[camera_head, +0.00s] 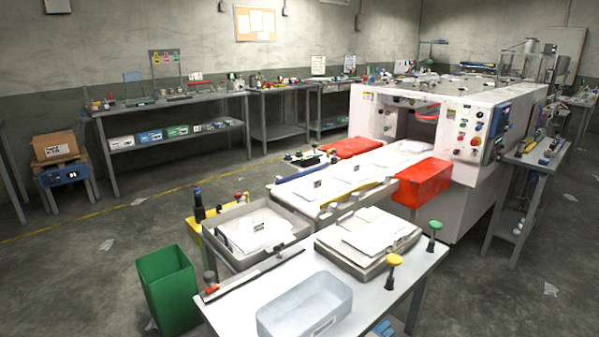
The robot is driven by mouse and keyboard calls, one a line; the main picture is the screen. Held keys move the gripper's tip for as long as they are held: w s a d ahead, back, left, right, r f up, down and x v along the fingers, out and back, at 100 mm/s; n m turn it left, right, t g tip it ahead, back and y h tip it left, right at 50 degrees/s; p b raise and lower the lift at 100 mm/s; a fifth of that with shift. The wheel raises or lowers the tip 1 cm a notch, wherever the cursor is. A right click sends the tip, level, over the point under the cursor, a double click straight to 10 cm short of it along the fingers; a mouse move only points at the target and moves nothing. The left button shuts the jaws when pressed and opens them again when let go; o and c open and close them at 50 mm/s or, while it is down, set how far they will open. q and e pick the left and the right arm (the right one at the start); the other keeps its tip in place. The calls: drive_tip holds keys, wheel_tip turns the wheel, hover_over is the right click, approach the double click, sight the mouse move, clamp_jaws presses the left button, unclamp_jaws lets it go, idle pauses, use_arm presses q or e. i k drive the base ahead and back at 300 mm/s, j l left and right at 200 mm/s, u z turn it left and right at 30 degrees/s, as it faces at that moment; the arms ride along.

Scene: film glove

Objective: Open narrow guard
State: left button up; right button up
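A white machine (475,195) stands right of centre with a conveyor bed (340,178) running out of its dark opening towards me. A red guard panel (422,183) sits at the near right side of the bed, beside the machine mouth. A second red panel (350,147) lies along the far left side of the bed. A smaller red piece (428,112) shows inside the opening. I cannot tell which of these is the narrow guard, or whether it is open or shut. Neither of my grippers is in view.
A near table (240,311) holds a clear bin (305,306), a tray of white sheets (368,240) and yellow and green knobs. A green bin (168,290) stands at its left. A side bench (545,155) flanks the machine. Floor at left is mostly clear.

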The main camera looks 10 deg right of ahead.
sight(427, 166)
drive_tip(key=i+l+u, duration=0.2)
drive_tip(key=l+u, duration=0.15)
drive_tip(key=l, duration=0.85)
drive_tip(key=l+u, duration=0.35)
drive_tip(key=l, duration=0.85)
drive_tip(key=i, duration=0.05)
